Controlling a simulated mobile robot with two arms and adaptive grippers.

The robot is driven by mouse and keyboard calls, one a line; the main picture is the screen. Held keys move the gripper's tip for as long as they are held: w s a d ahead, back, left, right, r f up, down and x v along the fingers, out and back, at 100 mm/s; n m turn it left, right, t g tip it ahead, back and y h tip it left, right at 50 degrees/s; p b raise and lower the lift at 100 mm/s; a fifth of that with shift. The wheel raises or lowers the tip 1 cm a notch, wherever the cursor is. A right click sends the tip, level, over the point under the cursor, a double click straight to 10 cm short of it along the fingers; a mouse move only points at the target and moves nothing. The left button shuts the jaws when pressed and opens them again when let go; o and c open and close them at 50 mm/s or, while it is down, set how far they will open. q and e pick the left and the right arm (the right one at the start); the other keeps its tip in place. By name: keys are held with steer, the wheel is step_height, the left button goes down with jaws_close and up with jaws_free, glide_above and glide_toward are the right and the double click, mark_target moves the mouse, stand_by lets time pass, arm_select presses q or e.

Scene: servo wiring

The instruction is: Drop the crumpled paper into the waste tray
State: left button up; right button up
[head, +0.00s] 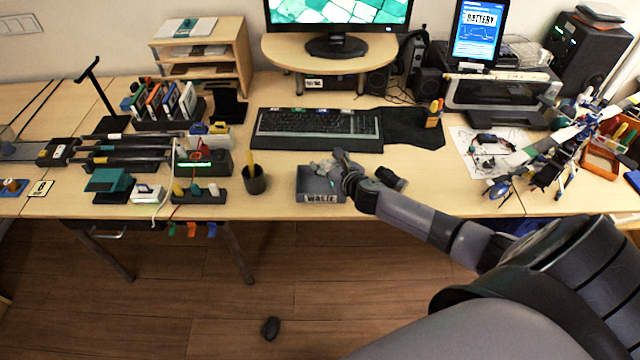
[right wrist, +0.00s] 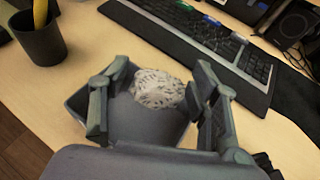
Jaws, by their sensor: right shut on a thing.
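The crumpled paper (right wrist: 158,88) is a whitish ball with dark printed marks. My right gripper (right wrist: 163,76) is shut on it, with one finger on each side. In the head view the right gripper (head: 341,163) is over the right part of the waste tray, and the paper (head: 324,166) shows just left of the fingers. The waste tray (head: 308,185) is a grey open box with a "WASTE" label on its front. In the right wrist view the tray (right wrist: 132,128) lies below the paper, partly hidden by my gripper. My left gripper is not in view.
A dark pen cup (head: 255,182) stands left of the tray. A keyboard (head: 316,128) lies behind it. A small dark object (head: 391,178) lies to the right of my gripper. The table's front edge is close in front of the tray.

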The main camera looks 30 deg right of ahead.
steer(key=b, duration=0.4)
glide_above(327, 186)
step_height(327, 186, down, 5)
steer(key=shift+r, duration=0.1)
steer(key=shift+r, duration=0.1)
steer(key=o, duration=0.8)
steer(key=v, duration=1.2)
steer(key=shift+a, duration=0.1)
